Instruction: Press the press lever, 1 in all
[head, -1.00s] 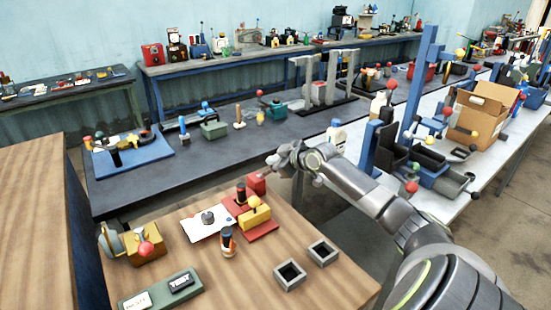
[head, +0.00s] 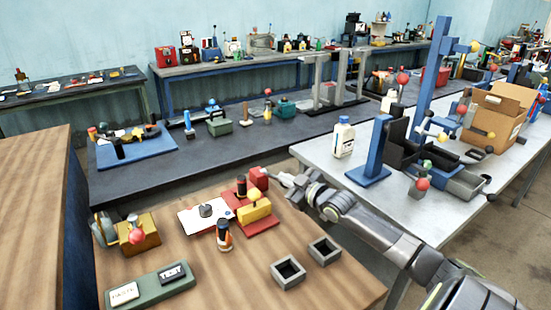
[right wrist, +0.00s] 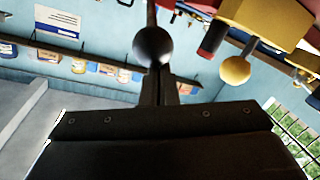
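The likely press is a red-based fixture on the wooden table, with a yellow block (head: 256,211), a yellow knob (head: 254,195), a black upright handle (head: 241,187) and a red block (head: 259,179) behind. I cannot tell for sure which part is its lever. My right gripper (head: 268,174) is just right of the red block, pointing left; contact cannot be told. In the right wrist view its black fingers (right wrist: 158,92) look together, with nothing visible between them. A dark ball (right wrist: 153,46) on a rod shows beyond the fingertips. My left gripper is out of view.
A blue-framed stand (head: 372,155) and a white bottle (head: 343,137) are on the right table.

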